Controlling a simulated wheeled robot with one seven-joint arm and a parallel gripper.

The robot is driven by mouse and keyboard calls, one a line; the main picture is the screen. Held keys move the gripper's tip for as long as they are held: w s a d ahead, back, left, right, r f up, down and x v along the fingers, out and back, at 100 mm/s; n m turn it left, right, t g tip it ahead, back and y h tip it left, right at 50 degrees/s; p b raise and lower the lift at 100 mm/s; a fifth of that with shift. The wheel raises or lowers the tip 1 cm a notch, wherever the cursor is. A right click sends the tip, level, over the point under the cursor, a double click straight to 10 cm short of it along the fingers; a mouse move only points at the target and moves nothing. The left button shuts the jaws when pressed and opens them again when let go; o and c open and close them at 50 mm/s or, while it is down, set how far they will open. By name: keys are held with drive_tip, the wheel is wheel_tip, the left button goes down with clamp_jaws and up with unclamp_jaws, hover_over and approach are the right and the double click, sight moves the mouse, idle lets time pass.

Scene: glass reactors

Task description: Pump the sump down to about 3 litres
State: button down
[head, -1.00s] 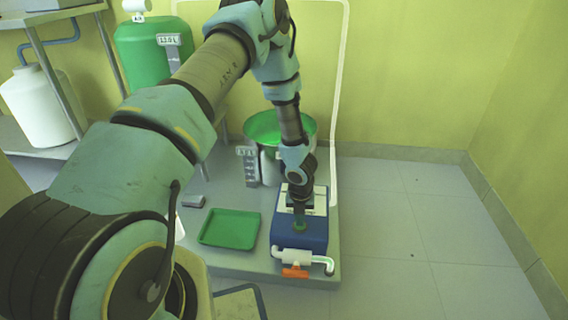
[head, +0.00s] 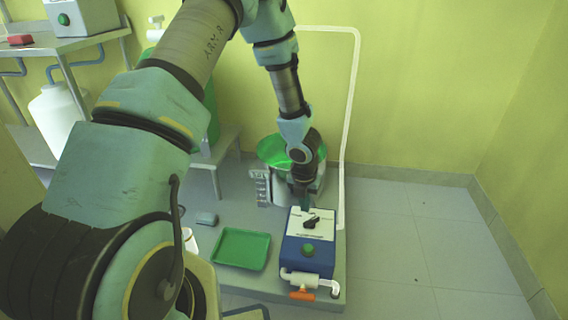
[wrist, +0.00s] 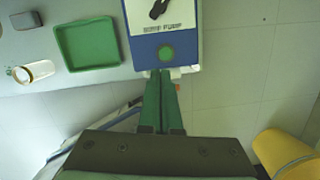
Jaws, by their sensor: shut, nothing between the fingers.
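The blue sump pump box (head: 293,257) stands on a grey base, with a white top plate, a black pointer knob (head: 311,222) and a green button (head: 309,250). In the wrist view the button (wrist: 166,53) is just beyond my fingertips. My gripper (head: 305,206) is shut and empty, above the pump and apart from the button. A white pipe with an orange valve handle (head: 302,294) is at the pump's front. Behind my wrist is a round vessel of green liquid (head: 274,150), partly hidden. A level scale (head: 262,188) stands beside it; I cannot read its level.
A green tray (head: 241,249) lies left of the pump, with a small grey block (head: 207,218) near it. A white pipe (head: 350,120) rises behind. Floor at right is clear.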

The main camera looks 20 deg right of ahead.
drive_tip(key=w+a+r+m+p, duration=0.1)
drive_tip(key=w+a+r+m, duration=0.1)
drive_tip(key=r+m, duration=0.2)
drive_tip(key=w+a+r+m+h+p, duration=0.1)
drive_tip(key=w+a+r+m, duration=0.1)
drive_tip(key=r, duration=0.5)
drive_tip(key=shift+a+m+t, duration=0.4)
drive_tip(key=shift+a+m, duration=0.1)
drive_tip(key=shift+m, duration=0.6)
drive_tip(key=shift+w, duration=0.1)
drive_tip(key=s+a+r+m+y+p, duration=0.1)
drive_tip(key=s+a+r+m, duration=0.3)
drive_tip(key=a+r+m, duration=0.6)
drive_tip(key=s+a+r+m+y, duration=0.1)
drive_tip(key=s+a+r+m, duration=0.45)
drive_tip(key=a+m, duration=0.8)
wheel_tip(320, 180, up, 25)
drive_tip(key=n+p, duration=0.2)
drive_tip(key=p, duration=2.2)
drive_tip(key=shift+w+a+f+g, duration=0.15)
drive_tip(key=shift+w+a+g, duration=0.15)
drive_tip(key=shift+w, duration=0.1)
